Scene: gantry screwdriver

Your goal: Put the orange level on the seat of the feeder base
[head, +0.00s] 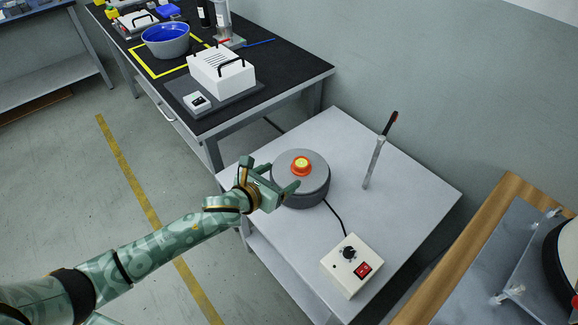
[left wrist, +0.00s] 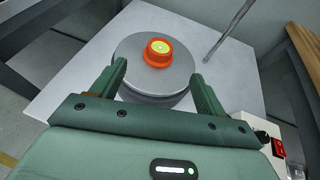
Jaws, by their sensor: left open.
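The orange level (head: 301,166), a short round piece with a yellow-green top, sits upright on top of the grey round feeder base (head: 315,188), near the middle of its disc. In the left wrist view the level (left wrist: 158,53) rests on the disc (left wrist: 130,72), apart from both fingers. My left gripper (head: 277,178) is open and empty at the left front edge of the feeder base. Its two fingers in the left wrist view (left wrist: 160,88) point toward the base with the level beyond and between them. The seat under the level is hidden. My right gripper is not in view.
The feeder base stands on a light grey table (head: 430,190). A cable runs to a cream control box (head: 351,265) with a black knob and red switch. A thin upright rod (head: 374,162) stands at the back right. A black-topped bench (head: 290,72) holds other equipment.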

